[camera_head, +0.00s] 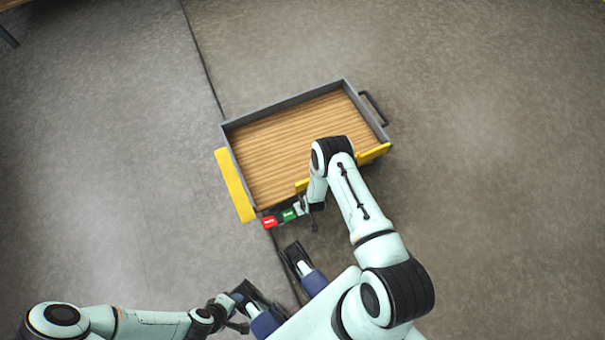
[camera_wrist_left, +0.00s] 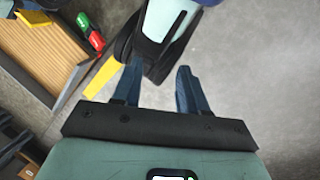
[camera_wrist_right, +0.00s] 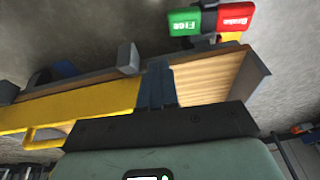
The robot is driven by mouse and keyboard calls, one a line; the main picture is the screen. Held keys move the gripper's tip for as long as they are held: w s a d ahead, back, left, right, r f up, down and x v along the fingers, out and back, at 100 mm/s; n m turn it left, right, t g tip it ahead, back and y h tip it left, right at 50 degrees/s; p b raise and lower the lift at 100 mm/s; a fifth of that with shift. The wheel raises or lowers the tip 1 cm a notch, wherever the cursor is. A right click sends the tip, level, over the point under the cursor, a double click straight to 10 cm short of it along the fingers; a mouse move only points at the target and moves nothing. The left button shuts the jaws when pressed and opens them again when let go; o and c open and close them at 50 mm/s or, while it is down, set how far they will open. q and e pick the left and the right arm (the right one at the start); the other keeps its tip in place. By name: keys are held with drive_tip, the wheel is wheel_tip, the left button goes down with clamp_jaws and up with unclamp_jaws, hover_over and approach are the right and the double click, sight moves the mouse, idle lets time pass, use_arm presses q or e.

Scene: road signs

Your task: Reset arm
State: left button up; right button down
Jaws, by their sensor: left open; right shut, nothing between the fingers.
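My left gripper (camera_head: 238,314) is low in the head view, well short of the cart. In the left wrist view its two fingers (camera_wrist_left: 160,90) are spread with nothing between them. My right arm reaches over the near side of the wood-floored cart (camera_head: 285,140). In the right wrist view its fingers (camera_wrist_right: 157,86) are together and empty, in front of the cart's near side. A green block (camera_head: 289,215) and a red block (camera_head: 269,222) with white lettering are at the cart's near left corner. The right wrist view shows the green block (camera_wrist_right: 190,22) and red block (camera_wrist_right: 235,18) beyond the fingertips.
The cart has grey walls, a black handle (camera_head: 376,108) at its right, a yellow panel (camera_head: 235,185) on the left and yellow parts on the near side. Its floor looks bare apart from where my arm covers it. Grey floor (camera_head: 490,190) lies open to the right.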

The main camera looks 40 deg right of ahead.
idle(0.4)
use_arm(q)
wheel_tip(320, 180, up, 15)
drive_tip(key=s+d+g+p, duration=0.1)
drive_tip(key=s+p, duration=0.1)
drive_tip(key=p, duration=1.3)
drive_tip(key=shift+g, duration=0.3)
use_arm(e)
drive_tip(key=s+a+r+g+y, duration=0.1)
drive_tip(key=s+a+r, duration=0.3)
drive_tip(key=r, duration=0.6)
drive_tip(key=s+a+r+g+y, duration=0.1)
drive_tip(key=s+a+r, duration=0.4)
drive_tip(key=r, duration=0.6)
drive_tip(key=s+a+r+m+g+y, duration=0.1)
drive_tip(key=s+a+r, duration=0.3)
drive_tip(key=s+r, duration=0.4)
wheel_tip(320, 180, up, 3)
drive_tip(key=shift+a+r+g+y, duration=0.2)
drive_tip(key=shift+a+g+y, duration=0.2)
drive_tip(key=shift+g, duration=0.3)
use_arm(q)
drive_tip(key=shift+s+d+f, duration=0.1)
drive_tip(key=shift+s+d, duration=0.05)
drive_tip(key=shift+d, duration=0.05)
use_arm(e)
drive_tip(key=shift+s+d, duration=0.1)
drive_tip(key=shift+s, duration=0.05)
